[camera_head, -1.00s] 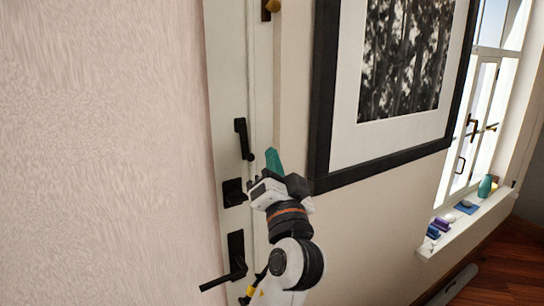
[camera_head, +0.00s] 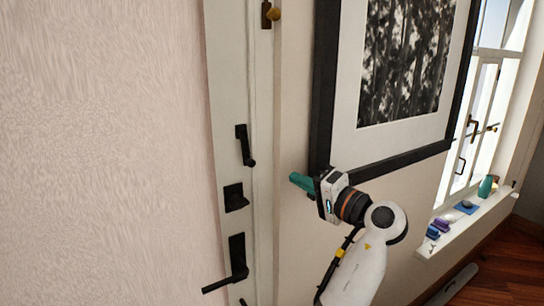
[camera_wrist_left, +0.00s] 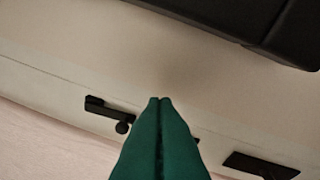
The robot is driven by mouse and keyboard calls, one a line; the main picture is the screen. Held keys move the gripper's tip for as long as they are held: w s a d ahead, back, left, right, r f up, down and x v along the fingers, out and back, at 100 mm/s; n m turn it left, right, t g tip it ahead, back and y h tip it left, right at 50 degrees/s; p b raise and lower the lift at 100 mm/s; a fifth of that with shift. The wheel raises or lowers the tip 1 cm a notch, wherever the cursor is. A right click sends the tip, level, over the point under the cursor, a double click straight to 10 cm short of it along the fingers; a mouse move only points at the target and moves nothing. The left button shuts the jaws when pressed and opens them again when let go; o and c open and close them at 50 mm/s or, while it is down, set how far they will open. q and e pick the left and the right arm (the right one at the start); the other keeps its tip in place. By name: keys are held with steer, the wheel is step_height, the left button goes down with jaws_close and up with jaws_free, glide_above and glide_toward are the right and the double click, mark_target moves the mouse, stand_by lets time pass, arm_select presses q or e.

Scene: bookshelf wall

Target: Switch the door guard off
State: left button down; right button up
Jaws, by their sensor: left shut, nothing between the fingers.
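The door guard (camera_head: 244,146) is a small black bar fitting on the edge of the pale door, above the lock plate. It hangs nearly upright in the head view, with its lower end slightly right. In the left wrist view, a black bar with a round knob (camera_wrist_left: 108,110), apparently the guard, lies left of the fingertips. My left gripper (camera_head: 294,178) has teal fingers, shut and empty. It points left toward the door, right of and a little below the guard, apart from it. In the left wrist view the fingers (camera_wrist_left: 160,101) meet at their tips. My right gripper is out of view.
Below the guard are a black lock plate (camera_head: 235,197) and a lever handle (camera_head: 237,262). A brass-knobbed fitting (camera_head: 267,14) sits above. A black-framed picture (camera_head: 322,90) hangs close to my left gripper. A windowsill (camera_head: 465,230) holds small objects at right.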

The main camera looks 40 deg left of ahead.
arm_select(q)
steer(key=w+d+r+g+p, duration=0.2)
steer(key=d+r+g, duration=0.1)
steer(key=d+g, duration=0.35)
steer(key=p, duration=0.5)
glide_toward(249, 159)
steer(key=w+a, duration=0.2)
steer(key=shift+w+a+m, duration=0.1)
steer(key=shift+w+m, duration=0.2)
steer(key=shift+w, duration=0.1)
steer(key=shift+s+a+p, duration=0.75)
steer(key=shift+s+a, duration=0.25)
steer(key=shift+s, duration=0.2)
steer(key=shift+s+a+t, duration=0.2)
steer(key=shift+s+t, duration=0.05)
steer(key=shift+s, duration=0.15)
steer(key=shift+a, duration=0.1)
